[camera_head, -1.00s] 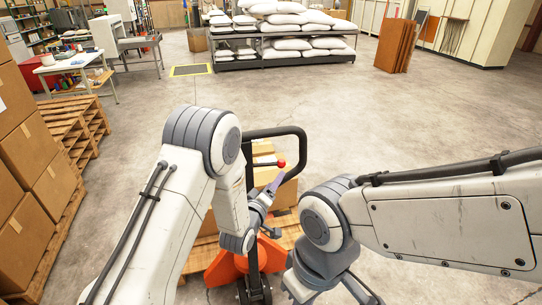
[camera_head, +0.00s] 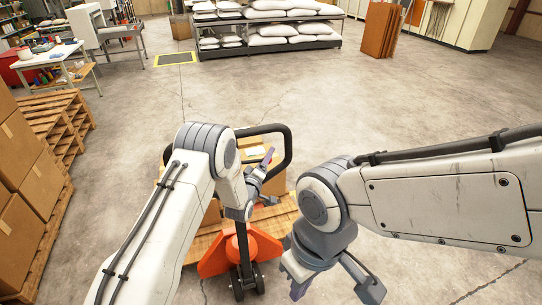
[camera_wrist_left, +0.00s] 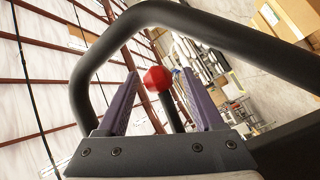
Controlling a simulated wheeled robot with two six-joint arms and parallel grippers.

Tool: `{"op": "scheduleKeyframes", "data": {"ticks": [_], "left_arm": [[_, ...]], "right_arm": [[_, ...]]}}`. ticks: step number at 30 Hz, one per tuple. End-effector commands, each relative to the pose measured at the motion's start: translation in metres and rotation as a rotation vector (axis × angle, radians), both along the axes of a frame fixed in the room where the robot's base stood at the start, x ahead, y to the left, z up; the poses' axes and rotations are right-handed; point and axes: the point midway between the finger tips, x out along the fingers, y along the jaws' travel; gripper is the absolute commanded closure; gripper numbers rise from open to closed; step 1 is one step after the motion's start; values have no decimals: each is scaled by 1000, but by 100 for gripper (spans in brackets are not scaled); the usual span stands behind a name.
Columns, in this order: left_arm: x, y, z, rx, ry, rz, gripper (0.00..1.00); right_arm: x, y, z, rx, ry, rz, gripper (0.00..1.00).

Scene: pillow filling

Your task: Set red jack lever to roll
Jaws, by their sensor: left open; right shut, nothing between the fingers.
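The pallet jack has a black loop handle (camera_head: 289,150) and an orange base (camera_head: 268,250). Its red lever knob (camera_wrist_left: 157,80) stands on a dark stem inside the handle loop in the left wrist view. My left gripper (camera_head: 268,160) is at the handle loop. Its purple fingers (camera_wrist_left: 160,90) are open, one on each side of the knob in the wrist picture, with gaps showing. I cannot tell the knob's depth between them or the lever's setting. My right gripper (camera_head: 333,278) is low in front, shut and empty, right of the jack.
A wooden pallet (camera_head: 205,245) with cardboard boxes (camera_head: 278,185) stands behind the jack. Stacked boxes (camera_head: 25,205) and pallets (camera_head: 52,130) line the left. A rack of white sacks (camera_head: 270,30) stands at the back. The floor at right is clear.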

Motion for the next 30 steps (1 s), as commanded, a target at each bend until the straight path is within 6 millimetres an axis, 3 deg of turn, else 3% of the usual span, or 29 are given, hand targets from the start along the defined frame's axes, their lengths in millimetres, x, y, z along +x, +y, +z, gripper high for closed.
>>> {"op": "scheduleKeyframes", "data": {"ticks": [10, 11, 15, 16, 30], "left_arm": [[3, -3, 0, 0, 0, -2, 31], [3, -3, 0, 0, 0, -2, 39], [3, -3, 0, 0, 0, -2, 93], [3, -3, 0, 0, 0, -2, 100], [3, -3, 0, 0, 0, -2, 100]], "right_arm": [[0, 0, 1, 0, 0, 0, 100], [0, 0, 1, 0, 0, 0, 100], [0, 0, 1, 0, 0, 0, 100], [0, 0, 1, 0, 0, 0, 100], [0, 0, 1, 0, 0, 0, 100]]}}
